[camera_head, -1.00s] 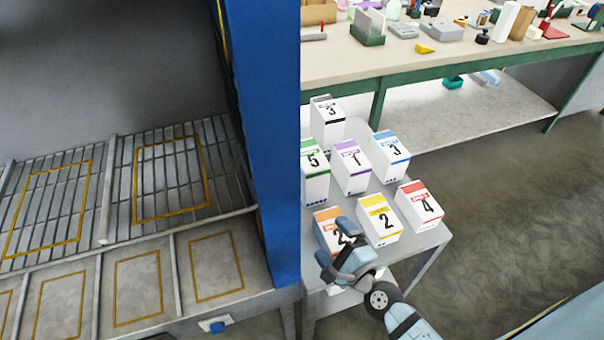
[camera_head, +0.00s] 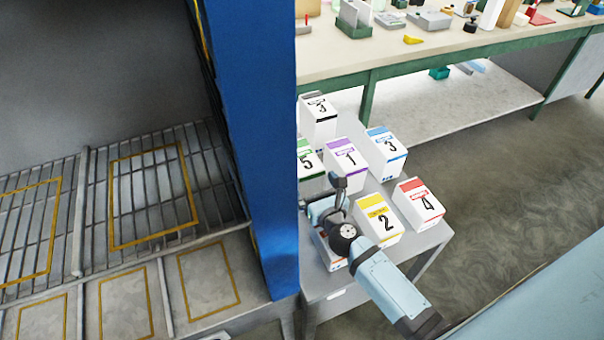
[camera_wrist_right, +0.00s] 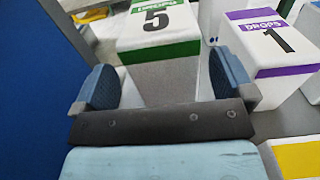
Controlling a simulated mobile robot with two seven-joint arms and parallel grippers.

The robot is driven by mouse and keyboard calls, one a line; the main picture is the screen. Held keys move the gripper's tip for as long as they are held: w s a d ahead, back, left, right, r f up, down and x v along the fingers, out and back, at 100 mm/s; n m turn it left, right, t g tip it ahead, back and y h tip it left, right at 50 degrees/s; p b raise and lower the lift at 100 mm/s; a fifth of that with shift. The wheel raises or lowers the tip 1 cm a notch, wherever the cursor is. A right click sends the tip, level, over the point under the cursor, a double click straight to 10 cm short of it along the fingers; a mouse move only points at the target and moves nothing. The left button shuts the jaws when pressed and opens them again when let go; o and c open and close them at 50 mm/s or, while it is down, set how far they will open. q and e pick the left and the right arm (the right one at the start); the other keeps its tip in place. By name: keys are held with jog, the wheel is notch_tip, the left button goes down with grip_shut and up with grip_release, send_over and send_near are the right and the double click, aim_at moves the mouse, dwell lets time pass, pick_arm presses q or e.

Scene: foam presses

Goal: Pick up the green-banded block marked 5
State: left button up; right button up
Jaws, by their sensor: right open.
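The green-banded block marked 5 (camera_head: 309,163) stands on the small grey table, partly cut off by the blue post in the head view. In the right wrist view the block (camera_wrist_right: 160,60) stands upright, with its white side facing my gripper. My right gripper (camera_head: 325,190) is close in front of it. Its two blue fingers (camera_wrist_right: 160,86) are spread, one on each side of the block's near face, and they are not closed on it. Whether the fingers touch the block cannot be told. My left gripper is not in view.
The purple-banded block marked 1 (camera_head: 346,158) stands close on the right of the green one. Other blocks are the blue-banded 3 (camera_head: 384,152), black-banded 3 (camera_head: 318,118), yellow-banded 2 (camera_head: 379,219) and red-banded 4 (camera_head: 417,204). The blue post (camera_head: 247,150) is close on the left.

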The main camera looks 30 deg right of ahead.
aim_at(307, 172)
jog(key=w, duration=0.5)
jog(key=shift+d+f, duration=0.15)
jog(key=shift+d, duration=0.1)
jog(key=c, duration=0.8)
jog(key=shift+c, duration=0.2)
